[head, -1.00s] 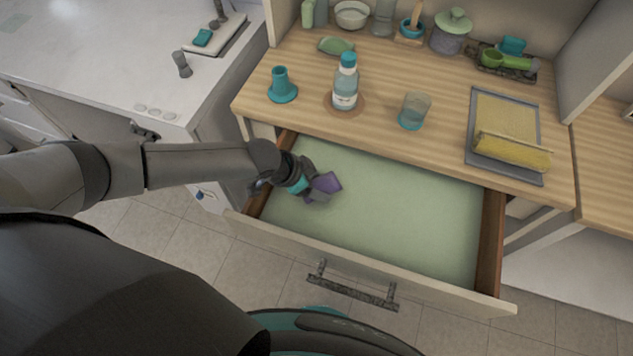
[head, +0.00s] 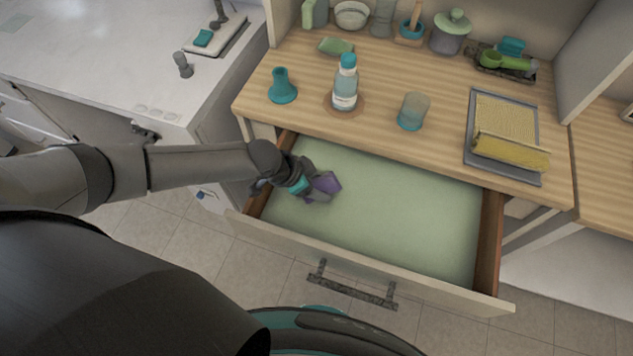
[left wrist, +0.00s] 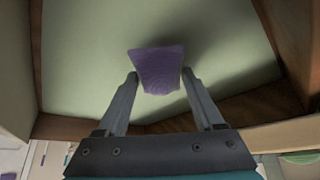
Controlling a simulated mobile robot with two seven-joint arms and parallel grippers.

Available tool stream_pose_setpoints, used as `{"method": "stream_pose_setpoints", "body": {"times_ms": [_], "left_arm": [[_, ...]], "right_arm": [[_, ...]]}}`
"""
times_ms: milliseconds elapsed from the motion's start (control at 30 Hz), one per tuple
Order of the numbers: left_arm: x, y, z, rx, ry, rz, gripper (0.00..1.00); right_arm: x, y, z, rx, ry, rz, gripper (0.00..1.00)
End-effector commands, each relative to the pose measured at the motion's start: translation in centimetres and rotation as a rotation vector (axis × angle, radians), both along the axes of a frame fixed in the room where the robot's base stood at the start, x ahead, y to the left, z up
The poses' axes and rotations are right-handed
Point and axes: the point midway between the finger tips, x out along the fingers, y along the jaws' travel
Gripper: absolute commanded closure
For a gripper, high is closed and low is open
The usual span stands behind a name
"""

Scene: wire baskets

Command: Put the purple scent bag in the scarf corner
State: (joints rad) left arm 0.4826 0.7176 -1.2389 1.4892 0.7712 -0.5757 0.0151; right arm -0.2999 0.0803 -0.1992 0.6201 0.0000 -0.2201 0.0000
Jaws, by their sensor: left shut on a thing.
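The purple scent bag (head: 326,183) is between the fingertips of my left gripper (head: 318,186), inside the open drawer (head: 400,215) at its left end. The left wrist view shows the purple bag (left wrist: 157,69) between the two fingers of the left gripper (left wrist: 159,82), over the pale green drawer floor (left wrist: 90,60). The gripper is shut on it. I cannot tell whether the bag touches the floor. No scarf is visible in the drawer. My right gripper is not in view.
The drawer's front panel (head: 360,262) has a dark handle (head: 352,290). The wooden counter above holds a bottle (head: 345,85), a teal vase (head: 282,88), a glass (head: 412,110) and a grey tray with a yellow cloth (head: 510,150). The drawer's middle and right are empty.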

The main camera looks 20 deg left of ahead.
Motion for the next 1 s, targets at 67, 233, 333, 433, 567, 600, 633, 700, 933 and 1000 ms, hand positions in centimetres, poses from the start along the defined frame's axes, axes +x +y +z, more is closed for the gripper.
{"method": "stream_pose_setpoints", "body": {"times_ms": [67,233,333,433,567,600,633,700,933,1000], "left_arm": [[0.01,-0.01,0.02,-0.001,-0.001,0.0,0.86],[0.01,0.0,0.01,0.0,-0.001,-0.001,0.86],[0.01,0.0,-0.04,0.0,0.0,-0.001,0.86],[0.0,0.01,-0.15,0.0,0.0,0.0,0.86],[0.0,0.0,-0.32,0.0,0.0,0.0,0.86],[0.0,0.0,-0.37,0.0,0.0,0.0,0.86],[0.01,0.0,-0.41,0.0,0.0,0.0,0.86],[0.01,-0.01,-0.49,-0.001,-0.001,0.0,0.86],[0.0,-0.02,-0.77,-0.001,-0.001,0.0,0.86],[0.0,-0.02,-0.86,-0.001,-0.001,0.0,0.86]], "right_arm": [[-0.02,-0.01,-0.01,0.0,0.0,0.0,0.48],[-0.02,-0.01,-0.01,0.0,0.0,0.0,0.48],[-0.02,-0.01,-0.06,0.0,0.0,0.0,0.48],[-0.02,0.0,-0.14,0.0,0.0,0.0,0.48],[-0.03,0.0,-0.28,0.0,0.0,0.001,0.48],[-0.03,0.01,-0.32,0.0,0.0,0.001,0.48],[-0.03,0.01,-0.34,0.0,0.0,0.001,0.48],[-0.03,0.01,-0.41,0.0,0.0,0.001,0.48],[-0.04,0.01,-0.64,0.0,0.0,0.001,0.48],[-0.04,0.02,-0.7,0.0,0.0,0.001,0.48]]}}
